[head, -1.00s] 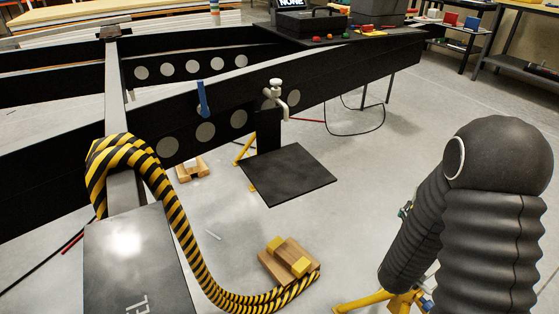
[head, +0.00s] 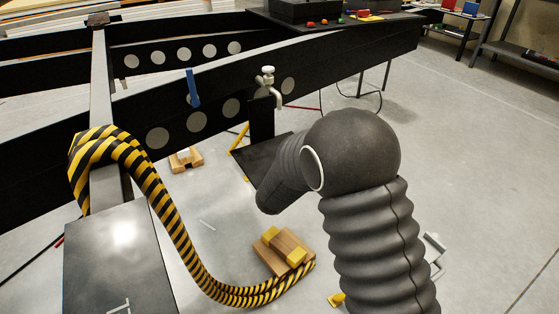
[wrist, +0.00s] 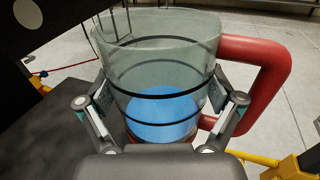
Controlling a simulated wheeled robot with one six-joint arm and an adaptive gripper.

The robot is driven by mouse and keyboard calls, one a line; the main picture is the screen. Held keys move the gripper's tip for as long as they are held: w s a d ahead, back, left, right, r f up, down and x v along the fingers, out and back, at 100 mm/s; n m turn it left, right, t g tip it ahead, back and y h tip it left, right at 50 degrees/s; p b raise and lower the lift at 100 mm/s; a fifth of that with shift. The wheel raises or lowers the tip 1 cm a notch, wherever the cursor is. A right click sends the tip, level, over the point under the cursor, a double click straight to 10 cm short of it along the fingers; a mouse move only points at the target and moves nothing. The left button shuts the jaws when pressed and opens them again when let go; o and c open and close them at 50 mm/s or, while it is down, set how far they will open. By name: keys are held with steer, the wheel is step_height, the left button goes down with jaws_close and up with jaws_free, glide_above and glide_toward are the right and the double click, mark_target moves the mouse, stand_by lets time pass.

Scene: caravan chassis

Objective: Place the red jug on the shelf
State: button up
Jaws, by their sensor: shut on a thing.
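The red jug (wrist: 160,58) has a clear body with dark bands, a red handle (wrist: 285,80) on the right and blue inside its lower part. In the wrist view it looks upright. My gripper (wrist: 160,108) is shut around its body, one finger on each side. The head view shows neither the jug nor my gripper, as my arm hides that area. A flat black plate (head: 250,160), possibly the shelf, sits low by the chassis, partly behind my arm. A dark flat surface (wrist: 45,140) lies at the lower left in the wrist view.
The black chassis beam (head: 215,105) carries a tap (head: 267,85) and a blue strip (head: 193,88). A striped hose (head: 175,235) curves to wooden blocks (head: 283,252) on the floor. Racks (head: 465,25) stand at the back right. The right floor is mostly clear.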

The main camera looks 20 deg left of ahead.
steer(key=s+a, duration=0.6)
steer(key=a, duration=0.5)
steer(key=s+a, duration=0.5)
steer(key=a, duration=0.5)
steer(key=shift+y, duration=0.3)
steer(key=shift+f+x, duration=0.45)
steer(key=shift+x, duration=2.4)
steer(key=shift+f+x, duration=0.5)
steer(key=shift+x, duration=2.35)
steer(key=shift+f+x, duration=0.45)
steer(key=shift+x, duration=2.45)
steer(key=shift+f, duration=0.15)
steer(key=o, duration=1.1)
